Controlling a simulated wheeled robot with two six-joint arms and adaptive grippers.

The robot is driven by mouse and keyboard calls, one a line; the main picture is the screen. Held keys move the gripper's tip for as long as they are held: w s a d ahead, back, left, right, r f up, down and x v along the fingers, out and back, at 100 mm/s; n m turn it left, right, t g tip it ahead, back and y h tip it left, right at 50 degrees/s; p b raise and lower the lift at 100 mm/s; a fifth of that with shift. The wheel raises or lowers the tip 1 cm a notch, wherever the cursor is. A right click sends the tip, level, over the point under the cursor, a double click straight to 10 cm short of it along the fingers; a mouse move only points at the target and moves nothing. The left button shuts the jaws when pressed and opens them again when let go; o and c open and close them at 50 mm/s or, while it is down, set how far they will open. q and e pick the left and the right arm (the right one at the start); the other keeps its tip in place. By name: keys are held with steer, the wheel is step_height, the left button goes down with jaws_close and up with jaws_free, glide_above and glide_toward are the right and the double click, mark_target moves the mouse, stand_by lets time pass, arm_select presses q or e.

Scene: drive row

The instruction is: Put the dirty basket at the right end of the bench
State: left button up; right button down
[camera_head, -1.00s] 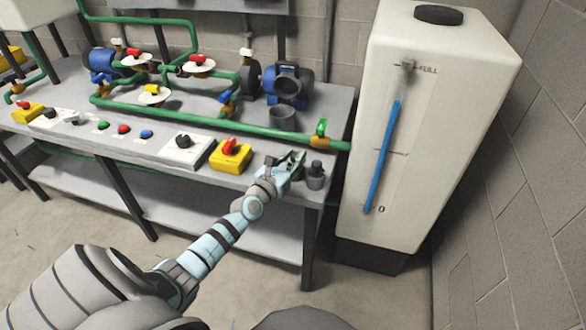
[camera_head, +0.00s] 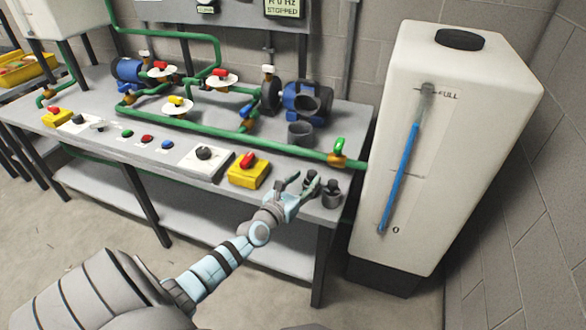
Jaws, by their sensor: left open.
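Two small dark grey pieces with knobbed tops stand side by side at the right end of the bench (camera_head: 215,183), near its front edge. The left piece (camera_head: 311,178) is at the tips of my left gripper (camera_head: 302,184); the right piece (camera_head: 332,195) stands just beside it. I cannot tell by looks which is the dirty basket. My left gripper is open, its fingers spread by the left piece, whose lower part is partly hidden. I cannot tell whether they touch it. My right gripper is not in view.
A grey open cup (camera_head: 301,132) stands behind the pieces, below a blue pump (camera_head: 303,100). A yellow box with a red switch (camera_head: 249,170) is left of the gripper. A green pipe (camera_head: 262,142) crosses the bench. A tall white tank (camera_head: 448,140) stands right of it.

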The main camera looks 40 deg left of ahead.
arm_select(q)
steer(key=s+d+p, duration=0.1)
steer(key=s, duration=0.8)
steer(key=s+f+n+g+y, duration=0.1)
steer(key=s+f+n+g, duration=0.2)
steer(key=s+f+n, duration=0.55)
steer(key=s+f+n+g, duration=0.4)
steer(key=f+n, duration=0.1)
steer(key=f, duration=0.6)
steer(key=s+f+n+g+y, duration=0.1)
steer(key=s+f+n+g, duration=0.2)
steer(key=s+f+n, duration=0.55)
steer(key=s+d+f+n+g+h, duration=0.1)
steer(key=s+d+f+n+g, duration=0.2)
steer(key=s, duration=0.6)
steer(key=s+d+f+n+g+h, duration=0.2)
steer(key=s+d+f+n+g, duration=0.1)
steer(key=s+d+f+n, duration=0.5)
steer(key=shift+s+d+f+n, duration=0.15)
steer(key=shift+s+d+n, duration=0.2)
steer(key=shift+s+n, duration=0.3)
